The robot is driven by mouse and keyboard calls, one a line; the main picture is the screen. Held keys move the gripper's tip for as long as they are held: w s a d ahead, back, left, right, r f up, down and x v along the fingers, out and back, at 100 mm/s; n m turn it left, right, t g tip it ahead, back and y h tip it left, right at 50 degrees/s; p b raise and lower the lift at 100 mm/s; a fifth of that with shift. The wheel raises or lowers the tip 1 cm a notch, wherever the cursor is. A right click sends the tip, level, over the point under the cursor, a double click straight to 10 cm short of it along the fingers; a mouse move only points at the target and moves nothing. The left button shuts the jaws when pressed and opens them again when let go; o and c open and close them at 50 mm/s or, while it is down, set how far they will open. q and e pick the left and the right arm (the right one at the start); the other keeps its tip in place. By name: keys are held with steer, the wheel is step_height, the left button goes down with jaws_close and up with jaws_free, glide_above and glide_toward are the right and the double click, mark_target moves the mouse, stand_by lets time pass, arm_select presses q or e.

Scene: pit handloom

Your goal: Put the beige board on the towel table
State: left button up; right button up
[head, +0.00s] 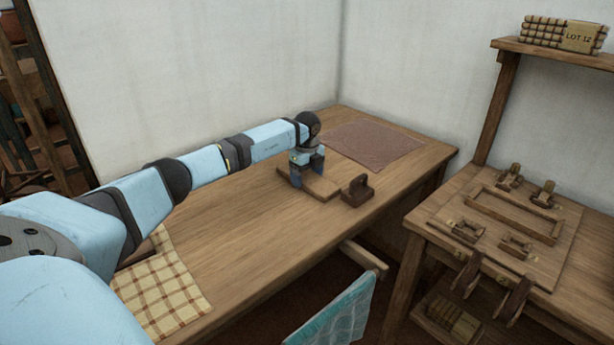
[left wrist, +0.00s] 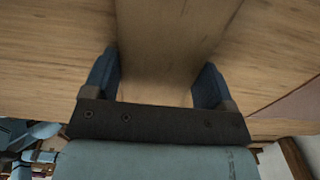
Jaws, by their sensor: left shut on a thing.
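The beige board (head: 322,188) is a flat light-brown piece at the far part of the long wooden table (head: 250,225), which has a checked towel (head: 165,292) on its near left part. My left gripper (head: 306,172) points down over the board, with its fingers at the board's two sides. In the left wrist view, the board (left wrist: 170,40) runs between the two blue fingers of the left gripper (left wrist: 155,82), which are shut on it. I cannot tell whether the board rests on the table or is slightly raised. My right gripper is not in view.
A dark brown block with a handle (head: 357,190) stands close to the board's right. A reddish-brown mat (head: 375,144) lies at the table's far end. A second table (head: 415,222) with wooden parts is at right. The table's middle is clear.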

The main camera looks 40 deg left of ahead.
mark_target(307, 177)
arm_select(q)
steer(key=o, duration=0.9)
steer(key=shift+f, duration=0.2)
steer(key=shift+o, duration=0.2)
steer(key=shift+r, duration=0.1)
step_height(307, 177, up, 12)
steer(key=p, duration=0.2)
steer(key=shift+r, duration=0.15)
